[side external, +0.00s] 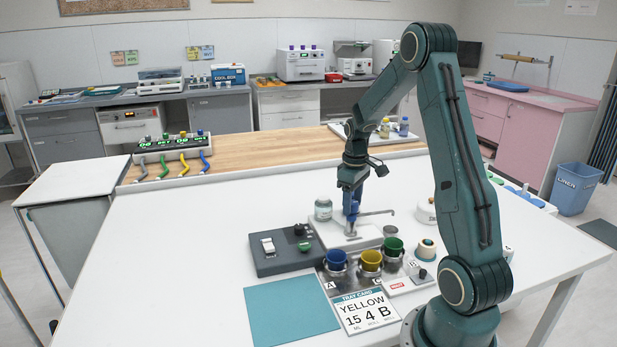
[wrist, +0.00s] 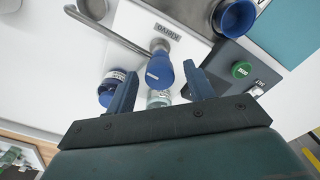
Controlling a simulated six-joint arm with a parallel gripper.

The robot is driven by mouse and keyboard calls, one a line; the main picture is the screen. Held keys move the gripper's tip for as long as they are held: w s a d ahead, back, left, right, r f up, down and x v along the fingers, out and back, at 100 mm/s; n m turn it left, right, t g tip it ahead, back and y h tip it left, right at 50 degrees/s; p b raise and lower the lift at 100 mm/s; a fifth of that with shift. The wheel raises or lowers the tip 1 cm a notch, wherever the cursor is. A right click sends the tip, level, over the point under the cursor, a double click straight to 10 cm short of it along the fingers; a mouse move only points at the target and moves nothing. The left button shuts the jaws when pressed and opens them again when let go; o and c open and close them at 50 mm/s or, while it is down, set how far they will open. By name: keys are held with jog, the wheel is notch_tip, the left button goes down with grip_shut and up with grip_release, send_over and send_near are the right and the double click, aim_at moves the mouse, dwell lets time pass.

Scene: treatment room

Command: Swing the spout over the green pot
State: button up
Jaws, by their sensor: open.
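The spout (side external: 376,213) is a thin metal tube that reaches right from a short post on a white base plate (side external: 368,239). In the wrist view the spout (wrist: 112,30) runs to the upper left from a blue knob (wrist: 160,70). The green pot (side external: 393,245) stands in front of the spout's tip, at the right end of a row with a yellow pot (side external: 371,261) and a blue pot (side external: 336,261). The tip is behind the green pot, not over it. My gripper (side external: 352,207) is open, its fingers on either side of the knob in the wrist view; contact cannot be told.
A dark control box (side external: 283,253) stands left of the base plate, with a glass jar (side external: 323,209) behind it. A tray card (side external: 361,312) and a teal mat (side external: 291,310) lie in front. The white table (side external: 160,255) is clear at left.

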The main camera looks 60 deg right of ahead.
grip_shut()
jog(key=shift+m, duration=0.3)
jog(key=m, duration=0.8)
dwell(0.5)
dwell(0.4)
grip_release()
